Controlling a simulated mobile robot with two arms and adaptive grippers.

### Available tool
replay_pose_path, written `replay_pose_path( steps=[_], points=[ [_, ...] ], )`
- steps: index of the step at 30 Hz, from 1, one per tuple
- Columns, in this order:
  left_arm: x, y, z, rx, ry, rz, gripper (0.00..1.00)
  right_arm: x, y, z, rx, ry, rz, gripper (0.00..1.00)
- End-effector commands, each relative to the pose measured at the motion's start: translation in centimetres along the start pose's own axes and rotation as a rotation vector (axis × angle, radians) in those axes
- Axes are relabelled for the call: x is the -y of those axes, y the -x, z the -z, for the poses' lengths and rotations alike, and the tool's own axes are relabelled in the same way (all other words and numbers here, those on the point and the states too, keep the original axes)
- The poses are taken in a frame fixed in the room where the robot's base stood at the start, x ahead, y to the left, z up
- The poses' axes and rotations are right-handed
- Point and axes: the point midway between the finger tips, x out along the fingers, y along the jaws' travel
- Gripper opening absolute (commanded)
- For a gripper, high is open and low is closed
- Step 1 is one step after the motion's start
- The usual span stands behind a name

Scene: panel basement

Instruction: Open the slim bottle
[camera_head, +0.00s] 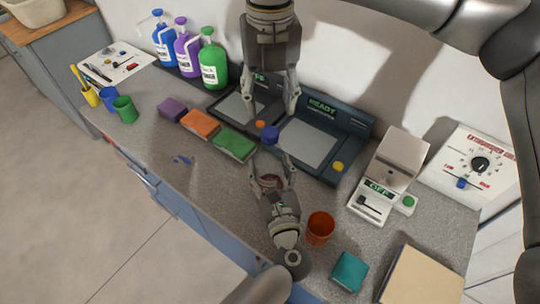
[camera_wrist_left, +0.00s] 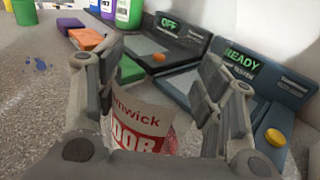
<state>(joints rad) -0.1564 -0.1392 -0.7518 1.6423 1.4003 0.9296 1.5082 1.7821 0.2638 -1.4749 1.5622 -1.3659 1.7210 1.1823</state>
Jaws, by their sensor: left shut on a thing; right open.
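My left gripper (camera_head: 271,160) reaches in from the bottom of the head view and is shut on the slim bottle (camera_head: 270,182), a reddish container low between its fingers. In the left wrist view the bottle (camera_wrist_left: 145,120) has a white and red label and stands between the fingers. A round blue thing (camera_head: 270,135) shows just beyond the left fingertips; I cannot tell whether it is the bottle's cap. My right gripper (camera_head: 268,108) hangs from the top of the head view, open and empty, fingers pointing down toward the blue thing.
Two dark panels, one reading READY (camera_head: 322,106), stand behind the bottle. Sponges (camera_head: 200,123) lie to the left; jugs (camera_head: 213,65) stand behind them. An orange cup (camera_head: 319,229) is close to my left gripper. A teal block (camera_head: 348,271) and scale (camera_head: 390,180) stand right.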

Motion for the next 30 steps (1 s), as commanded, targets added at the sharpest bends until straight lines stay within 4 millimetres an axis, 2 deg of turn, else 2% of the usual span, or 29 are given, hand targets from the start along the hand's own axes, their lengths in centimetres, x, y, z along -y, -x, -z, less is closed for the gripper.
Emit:
replay_pose_path(
  steps=[5,21,30],
  points=[
    [0.00,-0.01,-0.03,0.001,0.000,0.000,0.00,-0.01,-0.02,0.02,-0.001,-0.139,0.000,0.48],
    [0.00,-0.02,-0.05,0.001,0.000,0.000,0.00,-0.01,-0.03,0.07,-0.001,-0.953,0.000,0.48],
    [0.00,-0.02,-0.06,0.001,0.000,0.000,0.00,0.01,-0.18,0.07,-0.001,-1.154,0.000,0.48]
  ],
)
